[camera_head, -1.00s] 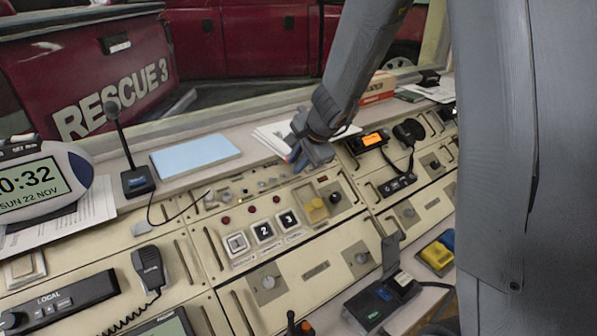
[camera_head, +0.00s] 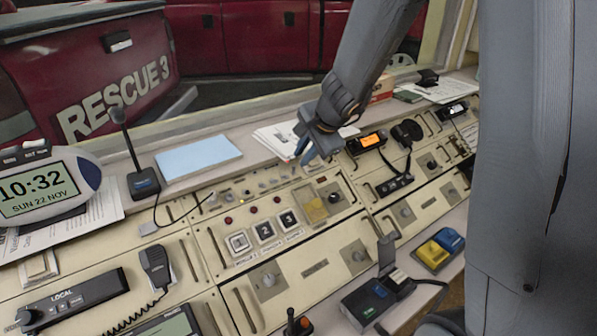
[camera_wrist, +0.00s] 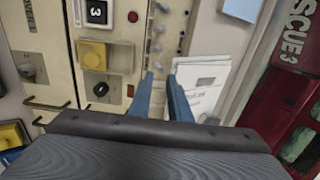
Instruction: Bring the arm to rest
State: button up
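My gripper (camera_head: 308,157) hangs from my grey arm above the back of the console, near the panel with small knobs and the loose white papers (camera_head: 276,139). In the wrist view my gripper (camera_wrist: 160,78) shows two blue fingers with a gap between the tips and nothing held.
A gooseneck microphone (camera_head: 143,183), a blue pad (camera_head: 198,158) and a clock (camera_head: 40,190) stand at the left. A window ledge runs behind.

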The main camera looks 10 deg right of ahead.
jog(key=s+d+f+n+g+h+b, duration=0.1)
jog(key=s+d+f+n+g, duration=0.1)
jog(key=s+n, duration=0.4)
jog(key=s+d+f+n+g+h, duration=0.1)
jog(key=s+n, duration=0.6)
jog(key=s, duration=1)
jog(key=shift+d+f+g+h+b, duration=0.3)
jog(key=shift+d+f+g+b, duration=0.05)
jog(key=shift+d+f+g, duration=0.4)
jog(key=shift+a, duration=0.1)
